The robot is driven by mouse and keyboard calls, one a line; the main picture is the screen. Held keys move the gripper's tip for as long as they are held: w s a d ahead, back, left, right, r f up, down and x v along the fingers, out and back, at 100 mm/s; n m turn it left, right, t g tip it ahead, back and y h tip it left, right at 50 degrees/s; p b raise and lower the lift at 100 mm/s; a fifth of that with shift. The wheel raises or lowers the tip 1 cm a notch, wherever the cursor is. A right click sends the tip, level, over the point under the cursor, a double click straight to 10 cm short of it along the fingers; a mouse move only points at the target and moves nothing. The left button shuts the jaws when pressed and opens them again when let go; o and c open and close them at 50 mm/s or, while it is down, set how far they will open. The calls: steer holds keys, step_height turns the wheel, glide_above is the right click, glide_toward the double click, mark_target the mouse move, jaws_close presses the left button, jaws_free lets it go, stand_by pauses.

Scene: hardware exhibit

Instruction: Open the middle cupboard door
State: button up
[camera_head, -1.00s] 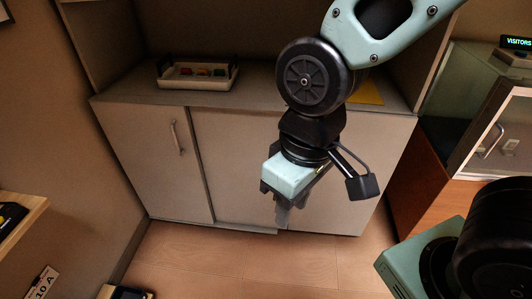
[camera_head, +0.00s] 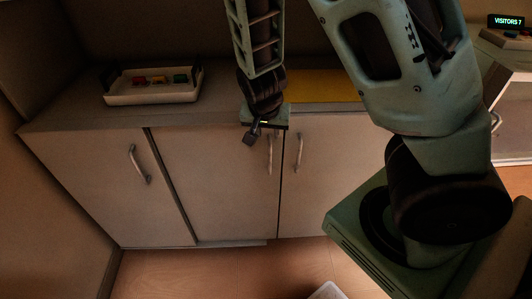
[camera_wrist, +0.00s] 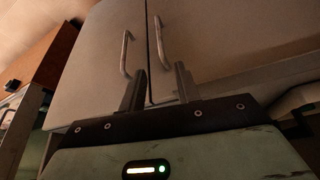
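The middle cupboard door (camera_head: 225,185) looks shut, between a left and a right door. Its upright metal handle (camera_head: 270,153) is near its right edge. In the wrist view, which looks upside down, that handle (camera_wrist: 160,40) is right of the seam. My gripper (camera_head: 264,127) is at the counter's front edge, just above this handle; its fingers are hard to make out there. In the wrist view my gripper (camera_wrist: 160,70) is open, its two fingers apart and the handle's near end showing between them. I cannot tell whether they touch it.
The right door's handle (camera_head: 299,151) is close beside, across the seam. The left door (camera_head: 110,190) has its own handle. A white tray (camera_head: 150,93) with coloured pieces and a yellow sheet (camera_head: 322,86) lie on the counter. A glass-fronted cabinet (camera_head: 512,125) stands at the right.

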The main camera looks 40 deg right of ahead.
mark_target(270, 153)
steer(key=b+x, duration=0.2)
steer(key=x, duration=1.4)
steer(key=shift+a, duration=0.15)
jaws_close()
